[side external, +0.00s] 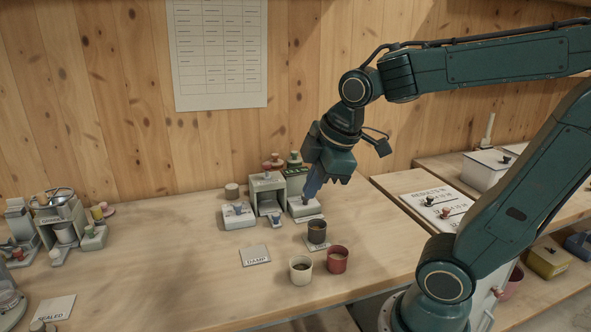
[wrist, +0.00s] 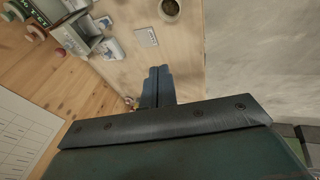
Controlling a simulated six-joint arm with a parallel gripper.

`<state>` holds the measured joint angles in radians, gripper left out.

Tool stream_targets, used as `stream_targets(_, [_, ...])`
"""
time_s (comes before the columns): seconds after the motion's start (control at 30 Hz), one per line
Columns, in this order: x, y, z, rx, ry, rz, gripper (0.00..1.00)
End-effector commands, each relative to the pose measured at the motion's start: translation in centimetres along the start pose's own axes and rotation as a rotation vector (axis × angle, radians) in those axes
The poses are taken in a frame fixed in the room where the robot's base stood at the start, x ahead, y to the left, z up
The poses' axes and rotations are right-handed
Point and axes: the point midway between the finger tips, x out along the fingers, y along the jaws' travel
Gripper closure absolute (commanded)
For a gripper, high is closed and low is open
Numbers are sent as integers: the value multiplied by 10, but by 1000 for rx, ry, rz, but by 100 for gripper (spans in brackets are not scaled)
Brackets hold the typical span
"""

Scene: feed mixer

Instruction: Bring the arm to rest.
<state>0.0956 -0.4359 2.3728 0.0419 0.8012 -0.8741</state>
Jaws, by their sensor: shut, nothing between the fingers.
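My gripper (side external: 307,196) is in the side view, pointing down over the back middle of the bench, its dark blue fingers together and empty. In the wrist view the fingers (wrist: 159,72) are pressed side by side, with nothing between them. In the side view the fingertips overlap a small pale device (side external: 304,208); I cannot tell the gap between them. My arm is raised and bent, reaching in from the right.
A dark cup (side external: 317,232), a red cup (side external: 337,260) and a cream cup (side external: 300,270) stand in front of the gripper. A DAMP card (side external: 255,256) lies left of them. A grey-green device (side external: 267,194) stands behind. The bench's left-middle is clear.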

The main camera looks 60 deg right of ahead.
Motion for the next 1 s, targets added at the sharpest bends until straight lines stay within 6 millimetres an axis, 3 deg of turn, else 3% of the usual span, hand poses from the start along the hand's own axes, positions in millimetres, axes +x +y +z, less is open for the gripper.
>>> stream_targets(0.6, [-36, -60, 22, 682, 106, -21, 100])
stream_targets(1.0, [-38, -65, 25, 760, 113, -29, 100])
